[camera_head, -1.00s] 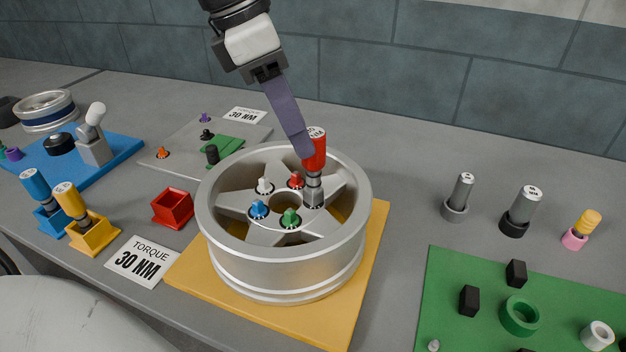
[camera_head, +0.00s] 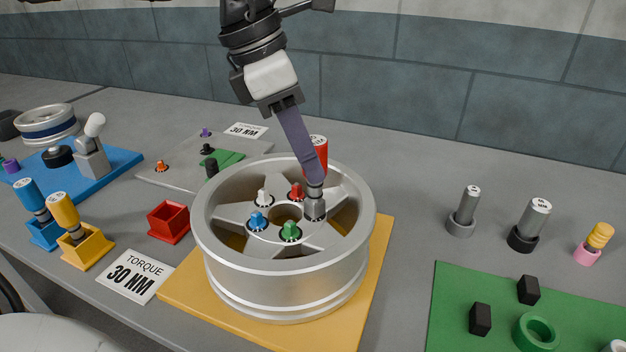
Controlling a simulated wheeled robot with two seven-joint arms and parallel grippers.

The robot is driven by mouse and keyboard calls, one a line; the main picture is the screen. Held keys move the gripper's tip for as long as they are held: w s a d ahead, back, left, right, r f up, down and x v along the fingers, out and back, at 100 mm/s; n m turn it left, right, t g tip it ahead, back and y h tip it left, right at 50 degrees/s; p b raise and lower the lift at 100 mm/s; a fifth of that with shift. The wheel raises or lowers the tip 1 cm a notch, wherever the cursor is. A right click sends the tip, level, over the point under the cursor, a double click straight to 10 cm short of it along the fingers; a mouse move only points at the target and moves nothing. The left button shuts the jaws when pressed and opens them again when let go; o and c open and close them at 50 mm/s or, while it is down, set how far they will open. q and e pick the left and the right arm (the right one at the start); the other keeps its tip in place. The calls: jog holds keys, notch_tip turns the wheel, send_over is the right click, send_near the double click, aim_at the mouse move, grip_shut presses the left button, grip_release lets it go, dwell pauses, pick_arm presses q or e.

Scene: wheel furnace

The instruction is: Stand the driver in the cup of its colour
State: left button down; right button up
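The red driver (camera_head: 320,147) stands nearly upright in the wheel (camera_head: 285,290), its grey socket end (camera_head: 315,205) down at the right side of the hub. My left gripper (camera_head: 316,178) reaches down from above with a purple finger across the driver's lower handle and shaft. The other finger is hidden, so I cannot tell whether it is shut on the driver. The red cup (camera_head: 168,224) is empty, left of the wheel. A blue driver (camera_head: 30,195) stands in a blue cup (camera_head: 45,234), and a yellow driver (camera_head: 64,212) in a yellow cup (camera_head: 88,250). My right gripper is out of view.
The wheel rests on a yellow board (camera_head: 205,292). A torque card (camera_head: 135,277) lies in front of the red cup. A grey plate (camera_head: 172,170) is behind it. Sockets (camera_head: 464,212) stand at right, behind a green board (camera_head: 460,290).

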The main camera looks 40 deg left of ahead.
pick_arm(q)
jog(key=shift+r+p, duration=0.3)
jog(key=shift+r, duration=0.05)
jog(key=shift+r+p, duration=0.45)
jog(key=shift+r, duration=0.25)
jog(key=shift+r+p, duration=1.15)
jog(key=shift+r, duration=0.35)
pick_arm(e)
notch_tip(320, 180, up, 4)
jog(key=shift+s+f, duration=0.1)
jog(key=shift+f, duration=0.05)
pick_arm(q)
jog(key=shift+a, duration=0.15)
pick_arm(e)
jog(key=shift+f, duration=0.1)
pick_arm(q)
jog(key=s+a+n+b, duration=0.1)
jog(key=s+a+b, duration=0.15)
jog(key=a, duration=1.15)
jog(key=s+a+f+b, duration=0.7)
jog(key=s+a+f, duration=0.1)
jog(key=a, duration=0.5)
jog(key=shift+a+f+y, duration=0.3)
jog(key=shift+f, duration=0.55)
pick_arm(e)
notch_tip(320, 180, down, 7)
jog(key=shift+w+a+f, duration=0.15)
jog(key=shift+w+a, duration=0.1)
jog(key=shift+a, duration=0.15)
